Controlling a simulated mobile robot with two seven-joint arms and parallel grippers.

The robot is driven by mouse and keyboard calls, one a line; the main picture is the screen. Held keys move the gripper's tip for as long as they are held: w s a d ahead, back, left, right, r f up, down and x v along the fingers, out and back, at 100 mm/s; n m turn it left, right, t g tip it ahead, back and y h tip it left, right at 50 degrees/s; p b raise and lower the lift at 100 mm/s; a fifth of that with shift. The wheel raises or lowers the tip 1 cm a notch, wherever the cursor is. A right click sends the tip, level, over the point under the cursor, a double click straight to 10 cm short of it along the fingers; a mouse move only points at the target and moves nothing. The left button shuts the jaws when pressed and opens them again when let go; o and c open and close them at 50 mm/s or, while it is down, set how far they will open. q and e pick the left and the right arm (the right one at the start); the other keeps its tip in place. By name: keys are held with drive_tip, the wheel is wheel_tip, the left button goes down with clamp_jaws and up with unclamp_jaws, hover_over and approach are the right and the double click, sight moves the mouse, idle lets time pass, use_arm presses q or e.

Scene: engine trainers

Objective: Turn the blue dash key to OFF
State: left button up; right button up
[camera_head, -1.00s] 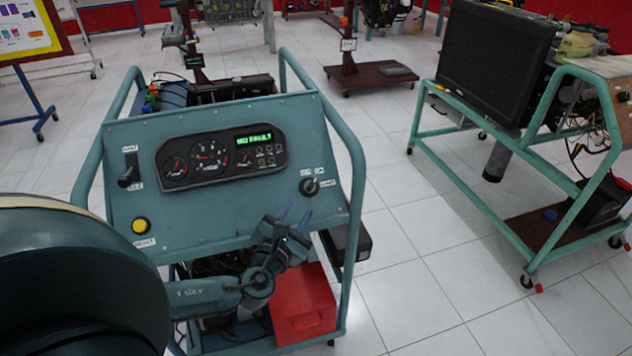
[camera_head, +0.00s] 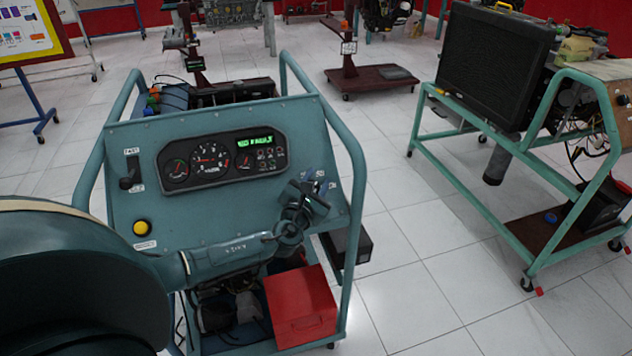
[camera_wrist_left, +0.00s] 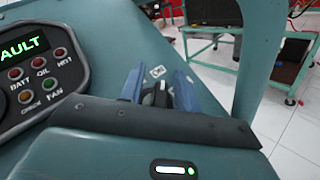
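The dash key shows in the left wrist view (camera_wrist_left: 160,94) as a small dark and pale knob on the blue-green dash panel (camera_head: 215,208), near its right end. A small white label lies beside it. My left gripper (camera_head: 314,181) is over the right part of the panel. In the left wrist view its two blue fingers (camera_wrist_left: 158,90) stand apart, one on each side of the key, with narrow gaps visible. In the head view the gripper hides the key. My right gripper is not in view.
The panel carries a gauge cluster (camera_head: 221,158) with a green lit display, a black switch (camera_head: 130,172) and a yellow button (camera_head: 141,228). A tubular frame rail (camera_head: 352,165) runs close to the gripper's right. A red box (camera_head: 298,305) sits below. Another trainer stands at right.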

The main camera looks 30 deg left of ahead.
use_arm(q)
clamp_jaws()
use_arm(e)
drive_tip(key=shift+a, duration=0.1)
